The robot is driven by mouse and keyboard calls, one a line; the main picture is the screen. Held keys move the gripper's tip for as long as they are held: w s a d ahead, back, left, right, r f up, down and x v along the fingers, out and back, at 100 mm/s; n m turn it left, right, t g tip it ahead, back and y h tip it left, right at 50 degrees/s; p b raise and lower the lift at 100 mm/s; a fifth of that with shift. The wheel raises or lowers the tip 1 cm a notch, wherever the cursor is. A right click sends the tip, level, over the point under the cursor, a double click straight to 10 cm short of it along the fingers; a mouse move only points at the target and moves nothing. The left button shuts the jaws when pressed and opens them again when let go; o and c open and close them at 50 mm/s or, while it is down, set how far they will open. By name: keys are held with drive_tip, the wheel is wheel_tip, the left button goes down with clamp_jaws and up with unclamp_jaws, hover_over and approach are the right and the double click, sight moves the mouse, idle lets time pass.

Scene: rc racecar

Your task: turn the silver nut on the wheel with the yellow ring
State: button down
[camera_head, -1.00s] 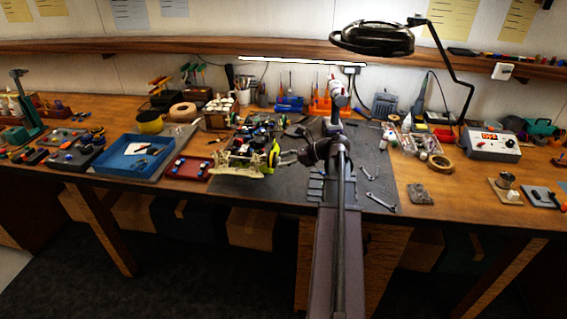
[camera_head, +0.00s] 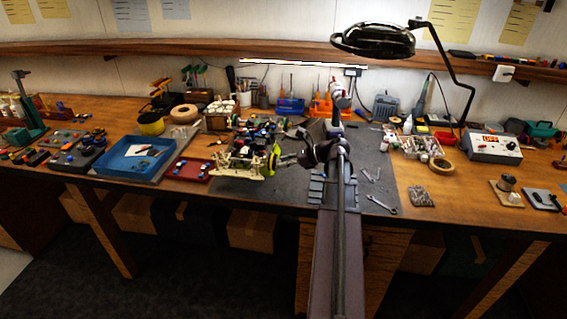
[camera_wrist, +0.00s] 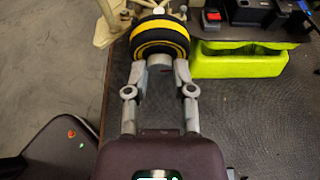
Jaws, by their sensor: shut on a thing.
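The wheel with the yellow ring (camera_wrist: 160,38) is a black tyre with a yellow band, at the top middle of the wrist view. The silver nut (camera_wrist: 160,61) shows as a short grey cylinder on the near side of that wheel. My gripper (camera_wrist: 160,72) has one finger on each side of the nut and is shut on it. The far side of the nut is hidden. In the head view, my gripper (camera_head: 287,160) reaches left to the right side of the racecar (camera_head: 243,160), where the nut is too small to make out.
A bright green part (camera_wrist: 240,64) of the car lies just right of the wheel. A blue tray (camera_head: 133,157) and a red tray (camera_head: 188,169) stand left of the car. A wrench (camera_head: 381,204) lies on the dark mat at right. A lamp (camera_head: 372,41) hangs above the bench.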

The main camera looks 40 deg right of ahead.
drive_tip(key=shift+n, duration=0.3)
drive_tip(key=n+t+h+b, duration=0.1)
drive_tip(key=n, duration=0.1)
drive_tip(key=n+t+h+b, duration=0.1)
drive_tip(key=n+t, duration=0.1)
drive_tip(key=n, duration=0.1)
drive_tip(key=shift+s+a+f+n+h+b, duration=0.15)
drive_tip(key=shift+s+f+n+h+b, duration=0.15)
drive_tip(key=shift+f+h+b, duration=0.1)
drive_tip(key=n+t+b, duration=0.2)
drive_tip(key=n+b, duration=0.1)
drive_tip(key=n, duration=0.1)
drive_tip(key=shift+f+h, duration=0.1)
drive_tip(key=shift+h, duration=0.2)
drive_tip(key=shift+n+t+b, duration=0.7)
drive_tip(key=shift+n, duration=0.3)
drive_tip(key=shift+c, duration=2.2)
unclamp_jaws()
